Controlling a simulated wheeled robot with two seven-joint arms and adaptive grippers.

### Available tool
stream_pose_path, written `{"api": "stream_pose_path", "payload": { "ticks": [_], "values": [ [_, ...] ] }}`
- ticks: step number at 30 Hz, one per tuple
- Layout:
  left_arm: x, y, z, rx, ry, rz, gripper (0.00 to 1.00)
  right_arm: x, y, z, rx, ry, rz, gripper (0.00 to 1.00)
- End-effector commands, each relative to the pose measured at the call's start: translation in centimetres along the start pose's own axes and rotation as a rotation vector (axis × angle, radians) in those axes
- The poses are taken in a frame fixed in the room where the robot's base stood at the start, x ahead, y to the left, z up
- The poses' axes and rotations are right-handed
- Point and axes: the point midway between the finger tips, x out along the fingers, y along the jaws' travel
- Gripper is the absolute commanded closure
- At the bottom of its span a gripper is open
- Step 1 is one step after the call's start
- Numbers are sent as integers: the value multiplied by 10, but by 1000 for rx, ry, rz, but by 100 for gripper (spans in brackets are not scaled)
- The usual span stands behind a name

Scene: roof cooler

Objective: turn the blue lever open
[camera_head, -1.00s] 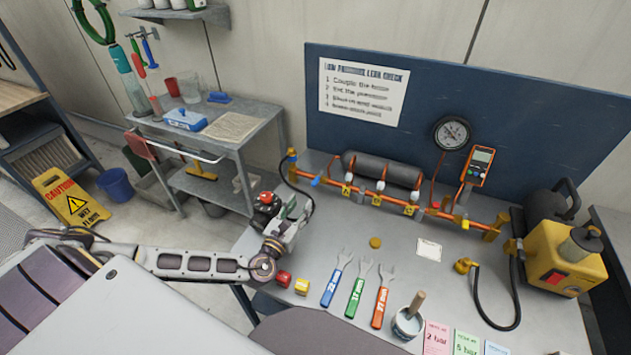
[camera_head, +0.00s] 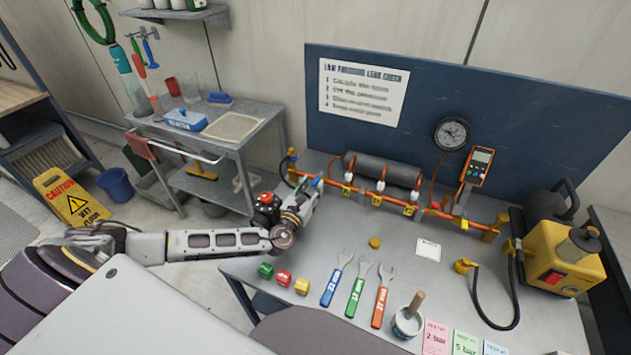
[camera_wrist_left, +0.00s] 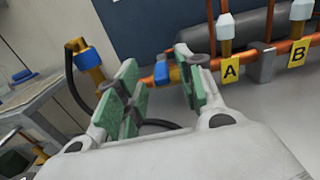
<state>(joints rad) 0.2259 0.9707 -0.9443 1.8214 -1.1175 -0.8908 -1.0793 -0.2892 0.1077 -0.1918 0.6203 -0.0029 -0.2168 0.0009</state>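The blue lever (camera_head: 317,182) is a small blue handle at the left end of the copper pipe (camera_head: 334,184) on the bench. In the left wrist view the blue lever (camera_wrist_left: 163,72) shows between the green-padded fingertips, with a gap on either side. My left gripper (camera_head: 309,194) is at the lever, its fingers apart; the wrist view shows the open gripper (camera_wrist_left: 160,84) pointing at the pipe. Whether a finger touches the lever cannot be told. In the head view the gripper partly hides the lever. My right gripper is not in view.
Valves with yellow tags (camera_head: 378,200) line the pipe to the right, below a grey cylinder (camera_head: 384,167). A gauge (camera_head: 452,133) stands behind. Wrenches (camera_head: 356,289) and small coloured blocks (camera_head: 284,278) lie in front. A yellow pump (camera_head: 562,262) is at right.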

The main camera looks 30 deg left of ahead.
Motion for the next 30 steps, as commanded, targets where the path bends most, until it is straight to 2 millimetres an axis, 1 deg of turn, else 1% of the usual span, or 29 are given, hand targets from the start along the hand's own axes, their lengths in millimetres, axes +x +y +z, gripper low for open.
{"api": "stream_pose_path", "payload": {
  "ticks": [3,10,15,23,24,26,30],
  "values": [
    [12,0,1,-1,-1,1,62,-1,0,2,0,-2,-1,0],
    [29,-1,1,-1,-1,0,62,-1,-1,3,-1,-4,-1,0],
    [34,0,0,0,0,0,62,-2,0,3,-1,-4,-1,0],
    [34,0,0,0,0,-1,62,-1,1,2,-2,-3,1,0],
    [34,0,0,0,0,-1,64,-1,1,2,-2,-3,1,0],
    [34,0,0,0,0,0,72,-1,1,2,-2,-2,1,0],
    [34,0,0,0,0,0,90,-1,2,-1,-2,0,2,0]
  ]
}}
